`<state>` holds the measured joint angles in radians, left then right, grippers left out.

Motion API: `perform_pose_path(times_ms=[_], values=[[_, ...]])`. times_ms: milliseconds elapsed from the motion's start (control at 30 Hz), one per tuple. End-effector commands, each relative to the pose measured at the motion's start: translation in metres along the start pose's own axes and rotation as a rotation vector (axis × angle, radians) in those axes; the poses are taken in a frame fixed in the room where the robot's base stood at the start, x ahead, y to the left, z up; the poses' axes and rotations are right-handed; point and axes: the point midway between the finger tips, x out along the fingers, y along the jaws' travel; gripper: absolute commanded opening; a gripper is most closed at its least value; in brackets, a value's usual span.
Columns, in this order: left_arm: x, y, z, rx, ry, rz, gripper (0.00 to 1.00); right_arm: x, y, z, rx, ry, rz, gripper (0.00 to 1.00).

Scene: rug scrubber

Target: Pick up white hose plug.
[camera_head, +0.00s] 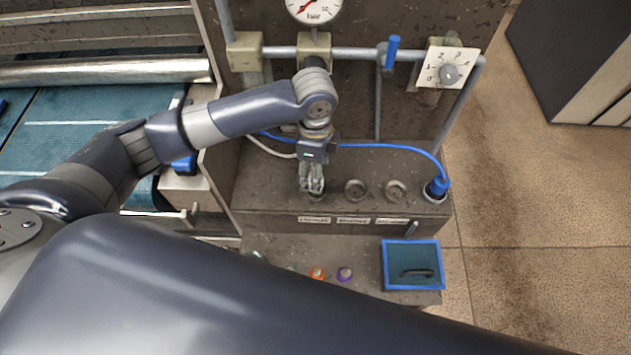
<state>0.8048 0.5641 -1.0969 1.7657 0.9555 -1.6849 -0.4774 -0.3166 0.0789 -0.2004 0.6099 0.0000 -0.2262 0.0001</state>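A white hose (270,148) runs along the back of the grey-brown bench and passes behind my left gripper. No white plug is clearly visible; the hose's end is hidden by the gripper. My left gripper (312,186) points down over the left part of the bench top, in line with the round sockets. Its fingers look close together, but whether they hold anything cannot be made out. My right gripper is out of view.
Two round sockets (355,189) (396,191) show right of the gripper. A blue hose (390,148) ends at a blue plug (437,187) on the right. Pipes, a gauge (313,10) and a dial (439,68) stand behind. Orange (317,273) and purple (345,274) pieces and a blue-rimmed tray (384,265) lie in front.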

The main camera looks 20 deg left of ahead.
Motion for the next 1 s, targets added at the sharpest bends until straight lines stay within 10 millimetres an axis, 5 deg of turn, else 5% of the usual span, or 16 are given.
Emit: perform_pose_path(times_ms=[400, 733, 1000], values=[[0.047, 0.002, 0.000, -0.001, -0.001, 0.000, 0.57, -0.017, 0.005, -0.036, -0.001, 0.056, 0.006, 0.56], [0.059, 0.001, 0.000, 0.000, -0.001, -0.003, 0.57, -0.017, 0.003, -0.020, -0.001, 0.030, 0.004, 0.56], [0.059, 0.001, 0.000, 0.000, 0.000, -0.003, 0.04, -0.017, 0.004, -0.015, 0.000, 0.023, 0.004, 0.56]])
